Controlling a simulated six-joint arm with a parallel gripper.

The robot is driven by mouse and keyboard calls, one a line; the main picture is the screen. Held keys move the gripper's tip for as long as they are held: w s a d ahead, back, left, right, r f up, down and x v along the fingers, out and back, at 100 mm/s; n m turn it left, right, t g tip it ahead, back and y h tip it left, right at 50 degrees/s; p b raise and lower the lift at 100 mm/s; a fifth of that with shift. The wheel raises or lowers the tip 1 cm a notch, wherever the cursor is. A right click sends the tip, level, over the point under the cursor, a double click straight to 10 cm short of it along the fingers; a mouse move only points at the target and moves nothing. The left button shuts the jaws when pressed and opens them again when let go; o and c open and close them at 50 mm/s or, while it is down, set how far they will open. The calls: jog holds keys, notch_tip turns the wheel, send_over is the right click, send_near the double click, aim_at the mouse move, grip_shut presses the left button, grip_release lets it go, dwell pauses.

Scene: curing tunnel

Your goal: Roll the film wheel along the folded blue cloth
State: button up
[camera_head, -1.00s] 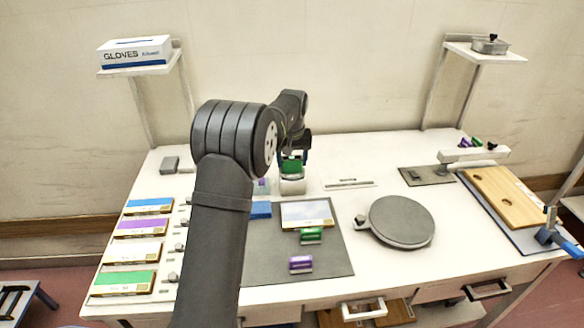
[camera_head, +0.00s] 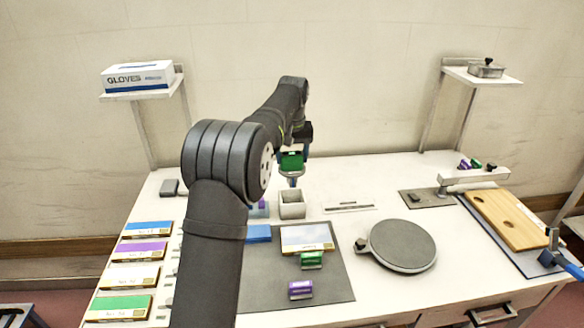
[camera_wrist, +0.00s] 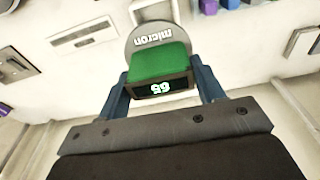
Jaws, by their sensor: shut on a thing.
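My gripper (camera_head: 291,178) is in the middle of the head view, raised above a white open-topped box (camera_head: 291,205). It is shut on the film wheel, which shows a green body (camera_head: 291,161) in the head view. In the wrist view the wheel has a green block (camera_wrist: 160,62) between two blue fingers, a display reading 65 and a grey round part lettered "micron". The folded blue cloth (camera_head: 258,233) lies on the table left of the drawdown panel, partly hidden by my arm.
A dark mat (camera_head: 330,284) carries a pale panel (camera_head: 306,238), a green tool (camera_head: 311,260) and a purple tool (camera_head: 300,289). A round grey plate (camera_head: 402,245) stands right. Coloured boxes (camera_head: 141,250) line the left. Shelves (camera_head: 483,76) stand at the back.

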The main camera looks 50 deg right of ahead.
jog(key=shift+r, duration=3.95)
jog(key=w+a+f+n+y, duration=0.1)
jog(key=a+f+n, duration=0.6)
jog(key=a+n, duration=0.2)
jog(key=w+a+f+n+y, duration=0.1)
jog(key=w+a+f+n, duration=0.1)
jog(key=a+f+n, duration=0.6)
jog(key=shift+w+a+f+n, duration=0.15)
jog(key=shift+w+a+n, duration=0.1)
jog(key=shift+a+n, duration=0.35)
jog(key=shift+f, duration=0.35)
jog(key=shift+s, duration=0.1)
